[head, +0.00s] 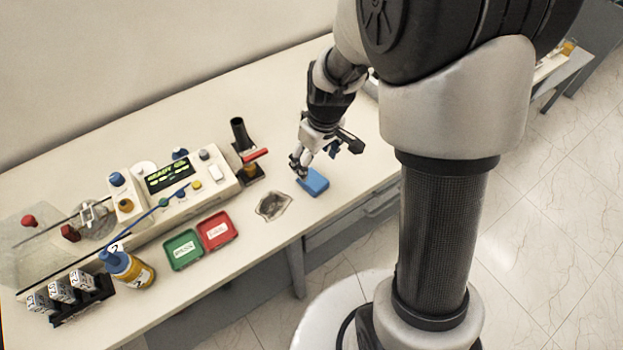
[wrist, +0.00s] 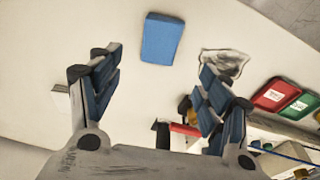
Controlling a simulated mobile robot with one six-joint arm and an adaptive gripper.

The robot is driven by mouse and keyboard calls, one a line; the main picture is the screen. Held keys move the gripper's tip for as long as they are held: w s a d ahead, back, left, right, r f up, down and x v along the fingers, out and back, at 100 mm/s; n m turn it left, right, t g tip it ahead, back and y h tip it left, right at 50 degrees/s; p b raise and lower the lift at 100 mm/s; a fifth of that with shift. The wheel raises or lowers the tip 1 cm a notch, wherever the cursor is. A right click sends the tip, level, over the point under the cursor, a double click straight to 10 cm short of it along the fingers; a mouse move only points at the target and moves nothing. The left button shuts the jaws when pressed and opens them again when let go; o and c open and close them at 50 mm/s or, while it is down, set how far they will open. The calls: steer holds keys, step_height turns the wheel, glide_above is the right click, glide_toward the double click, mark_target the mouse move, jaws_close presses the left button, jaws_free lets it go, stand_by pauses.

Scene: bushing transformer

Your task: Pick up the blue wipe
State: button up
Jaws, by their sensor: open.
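The blue wipe (head: 313,182) is a small blue block lying flat on the white bench near its front edge. It also shows in the wrist view (wrist: 162,39), at the top, beyond the fingertips and roughly between them. My gripper (head: 303,169) is above the bench right by the wipe and covers part of its left side in the head view. In the wrist view my gripper (wrist: 160,72) has its two fingers wide apart with nothing between them. The wipe is apart from the fingers there.
A crumpled clear-grey wrapper (head: 272,205) lies left of the wipe. Red (head: 217,230) and green (head: 184,249) trays sit farther left. A black cylinder (head: 239,135) with a red-handled stand is behind. A bench instrument (head: 172,182) and bottle (head: 128,268) fill the left side.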

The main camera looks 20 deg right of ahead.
mark_target(313, 179)
steer(key=f, duration=0.3)
steer(key=shift+w+a+f+b, duration=0.1)
steer(key=shift+w+f+b, duration=0.15)
steer(key=shift+f+b, duration=0.1)
step_height(313, 179, down, 5)
steer(key=shift+w+f+b, duration=0.1)
steer(key=shift+b, duration=0.95)
steer(key=shift+c, duration=0.2)
steer(key=c, duration=0.9)
